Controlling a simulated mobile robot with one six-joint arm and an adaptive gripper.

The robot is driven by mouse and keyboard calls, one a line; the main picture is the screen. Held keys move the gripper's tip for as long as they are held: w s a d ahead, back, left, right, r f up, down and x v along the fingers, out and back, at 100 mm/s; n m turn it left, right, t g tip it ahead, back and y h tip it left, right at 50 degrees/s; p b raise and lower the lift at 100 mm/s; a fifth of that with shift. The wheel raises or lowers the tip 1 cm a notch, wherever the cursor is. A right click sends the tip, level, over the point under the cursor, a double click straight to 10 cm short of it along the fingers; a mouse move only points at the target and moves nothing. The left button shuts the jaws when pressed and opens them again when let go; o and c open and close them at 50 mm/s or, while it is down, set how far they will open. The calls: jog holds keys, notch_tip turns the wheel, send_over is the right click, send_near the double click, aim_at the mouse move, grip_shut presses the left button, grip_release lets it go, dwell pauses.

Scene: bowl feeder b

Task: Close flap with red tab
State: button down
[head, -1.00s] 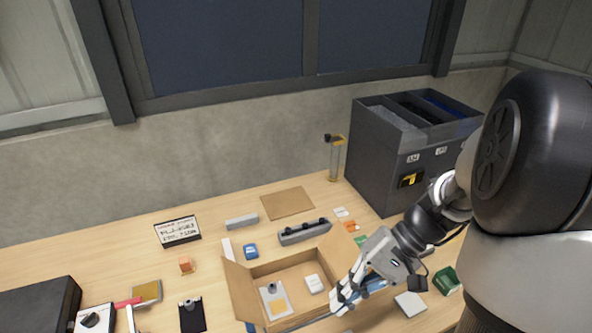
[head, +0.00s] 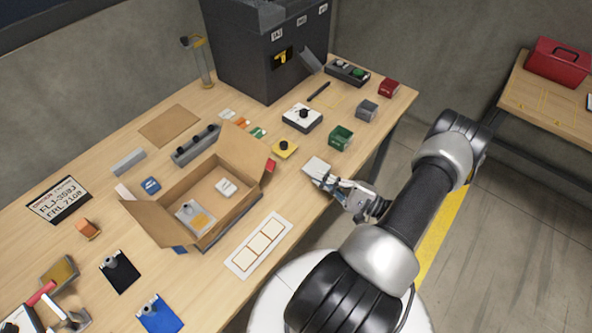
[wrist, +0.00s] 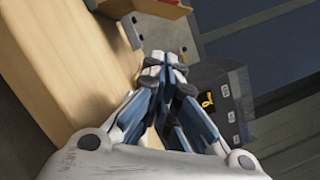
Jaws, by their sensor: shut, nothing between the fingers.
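An open cardboard box (head: 226,211) stands on the table in the head view. Its right-hand flap (head: 245,150) stands up, and its left-hand flap (head: 150,222) is folded outward. A small red patch (head: 270,166), likely the red tab, shows at the edge of the right-hand flap. A brown edge with a bit of red (wrist: 170,3) is at the top of the wrist view, partly cut off.
A yellow piece with a black knob (head: 284,148), a white knob box (head: 301,117) and a green bin (head: 341,138) stand behind my gripper. A dark bin unit (head: 265,50) stands at the back.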

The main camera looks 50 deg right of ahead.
jog(key=b+x, duration=0.1)
jog(key=x, duration=0.9)
jog(key=shift+a, duration=0.1)
jog(key=a, duration=0.1)
jog(key=a+r, duration=0.2)
jog(key=shift+s+r+b, duration=0.15)
jog(key=shift+s+b, duration=0.1)
jog(key=shift+b, duration=0.1)
